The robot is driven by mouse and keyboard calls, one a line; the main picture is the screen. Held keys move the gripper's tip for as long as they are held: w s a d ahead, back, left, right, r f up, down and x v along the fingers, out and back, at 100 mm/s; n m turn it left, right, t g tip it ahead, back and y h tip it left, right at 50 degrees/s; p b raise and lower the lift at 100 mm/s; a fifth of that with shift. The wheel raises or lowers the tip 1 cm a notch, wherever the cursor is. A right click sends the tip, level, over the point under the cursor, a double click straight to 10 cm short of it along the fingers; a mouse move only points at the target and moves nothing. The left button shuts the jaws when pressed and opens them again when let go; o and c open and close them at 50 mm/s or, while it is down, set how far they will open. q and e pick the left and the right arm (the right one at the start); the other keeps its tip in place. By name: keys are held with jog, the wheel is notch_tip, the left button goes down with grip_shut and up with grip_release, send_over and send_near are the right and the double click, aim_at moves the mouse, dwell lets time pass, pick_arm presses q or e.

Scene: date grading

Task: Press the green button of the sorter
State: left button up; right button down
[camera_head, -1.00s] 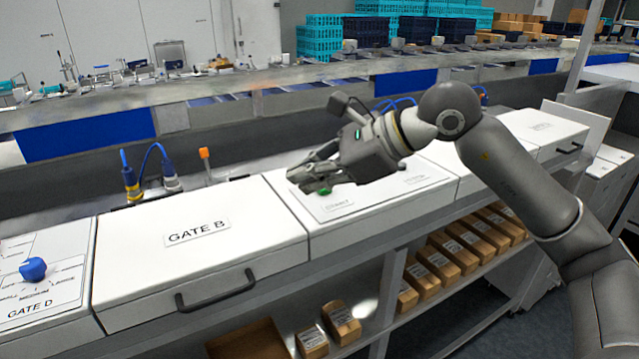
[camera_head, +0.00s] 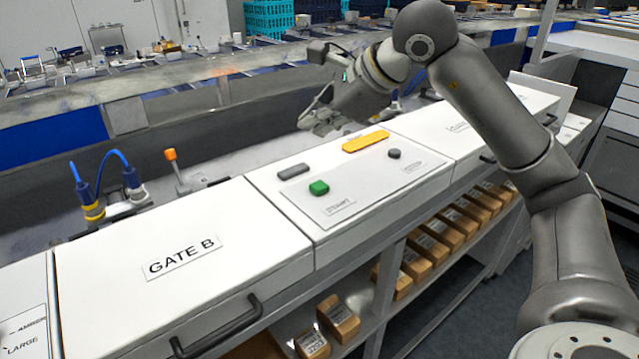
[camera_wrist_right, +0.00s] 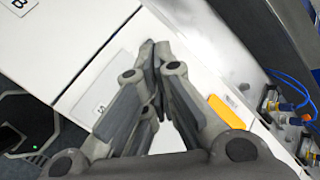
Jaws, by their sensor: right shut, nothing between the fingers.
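The green button (camera_head: 319,187) sits on the near-left part of a light panel (camera_head: 365,185) on the sorter's white top. It stands clear in the head view. My right gripper (camera_head: 308,122) is shut and empty, held above and behind the panel, apart from the button. In the right wrist view its closed fingers (camera_wrist_right: 155,62) cover much of the panel, and the green button does not show there. My left gripper is not in view.
A yellow-orange bar (camera_head: 366,141), a dark grey round button (camera_head: 394,153) and a grey block (camera_head: 293,171) share the sorter top. The GATE B cover (camera_head: 180,275) with a black handle lies to the left. An orange-tipped lever (camera_head: 172,162) stands behind it.

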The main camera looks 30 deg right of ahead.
jog(key=b, duration=0.7)
send_over(315, 187)
notch_tip(315, 187, down, 8)
jog(key=shift+f, duration=0.1)
jog(key=shift+f+b, duration=0.35)
jog(key=shift+f, duration=0.1)
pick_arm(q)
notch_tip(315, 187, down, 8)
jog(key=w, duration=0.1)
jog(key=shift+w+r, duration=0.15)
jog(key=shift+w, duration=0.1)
pick_arm(e)
jog(key=shift+s, duration=0.1)
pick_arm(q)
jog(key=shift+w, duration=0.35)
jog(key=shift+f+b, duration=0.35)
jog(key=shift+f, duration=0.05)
pick_arm(e)
jog(key=shift+f, duration=0.4)
